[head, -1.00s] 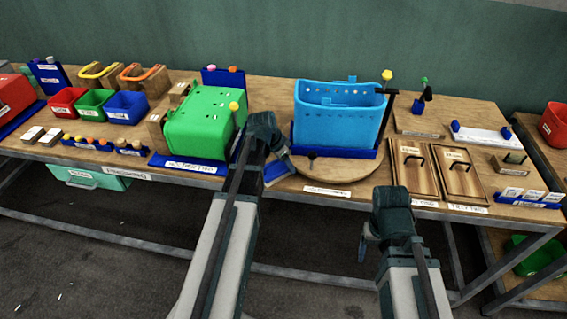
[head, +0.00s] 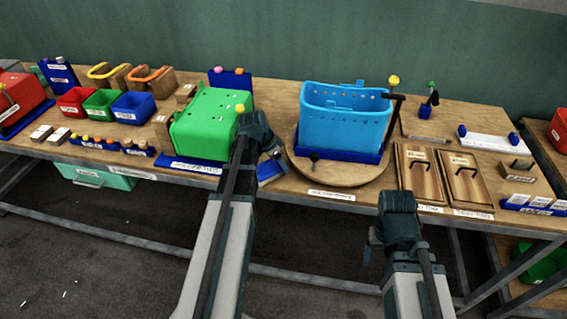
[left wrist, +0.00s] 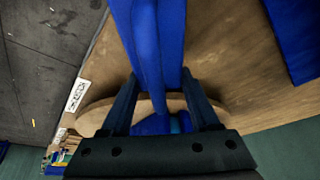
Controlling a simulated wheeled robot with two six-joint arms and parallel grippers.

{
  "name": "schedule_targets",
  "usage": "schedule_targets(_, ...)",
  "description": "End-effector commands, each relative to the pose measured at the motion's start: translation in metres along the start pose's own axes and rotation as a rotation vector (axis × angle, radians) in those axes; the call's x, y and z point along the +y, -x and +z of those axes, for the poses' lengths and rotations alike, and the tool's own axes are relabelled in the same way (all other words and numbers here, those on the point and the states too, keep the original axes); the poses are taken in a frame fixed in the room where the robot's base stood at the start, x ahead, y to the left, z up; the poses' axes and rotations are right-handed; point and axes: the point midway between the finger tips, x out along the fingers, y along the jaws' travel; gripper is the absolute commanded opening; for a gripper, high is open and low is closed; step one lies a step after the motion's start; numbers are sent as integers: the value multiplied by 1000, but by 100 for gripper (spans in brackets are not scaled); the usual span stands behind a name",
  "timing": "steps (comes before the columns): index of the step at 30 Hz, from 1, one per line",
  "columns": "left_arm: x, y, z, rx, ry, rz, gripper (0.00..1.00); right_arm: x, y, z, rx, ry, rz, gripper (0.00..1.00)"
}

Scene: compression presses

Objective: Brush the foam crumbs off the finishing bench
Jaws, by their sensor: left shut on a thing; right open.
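My left gripper (head: 273,152) is over the front of the wooden bench (head: 230,182), between the green box and the blue bin. It is shut on a blue thing (head: 270,172), possibly a brush. In the left wrist view this blue thing (left wrist: 158,40) runs between the fingers (left wrist: 165,98); its working end cannot be made out. Small pale specks (head: 66,293) lie on the dark floor at lower left; they could be crumbs. I cannot make out crumbs on the bench top. My right gripper (head: 372,248) is open and empty, in front of the bench edge.
The green box (head: 205,122) is left of my left gripper. The blue bin (head: 345,115) stands on a round board (head: 370,178) to its right. Two wooden trays (head: 418,190) lie farther right. Red, green and blue bins (head: 130,106) stand at left.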

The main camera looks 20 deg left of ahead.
Motion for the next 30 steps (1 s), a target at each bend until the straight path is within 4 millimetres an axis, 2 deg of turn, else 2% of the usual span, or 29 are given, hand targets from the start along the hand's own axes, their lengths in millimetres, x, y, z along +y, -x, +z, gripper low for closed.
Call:
schedule_targets(12, -21, 6, 21, 0, 0, 0, 0, 0, -3, 0, 0, 0, 0, 75)
schedule_targets(22, -25, 3, 18, 0, -1, -1, 0, 0, -4, 0, 0, 0, 0, 75)
schedule_targets(30, -16, 0, 10, 0, -2, 0, 0, 0, -4, 0, 0, 0, 0, 75)
